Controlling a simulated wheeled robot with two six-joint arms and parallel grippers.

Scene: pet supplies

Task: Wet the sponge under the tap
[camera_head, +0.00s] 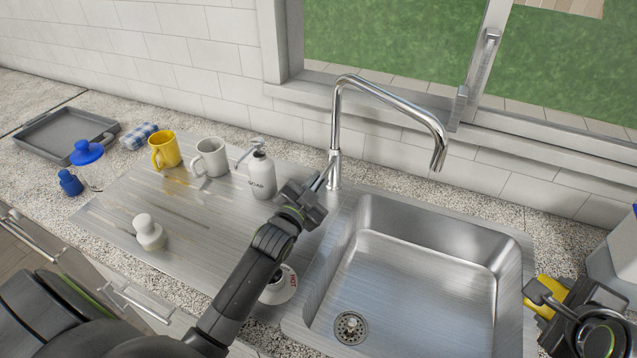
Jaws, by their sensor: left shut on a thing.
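The chrome tap (336,130) rises behind the sink, its spout curving right over the basin. I see no water coming from the spout. My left gripper (318,189) is at the base of the tap, shut on the tap's lever (325,175); the gripper partly hides the lever. My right gripper (540,296) is at the right edge of the sink, with the yellow sponge (549,287) between its fingers. The sponge is partly covered by the gripper. The steel sink (420,270) is empty, with a drain at its front left.
A soap bottle (262,175) stands just left of my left gripper. A white mug (211,157), yellow mug (165,150) and white-knobbed brush (148,232) are on the drainboard. A grey tray (60,135) lies far left. A pale container (617,250) stands at the right.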

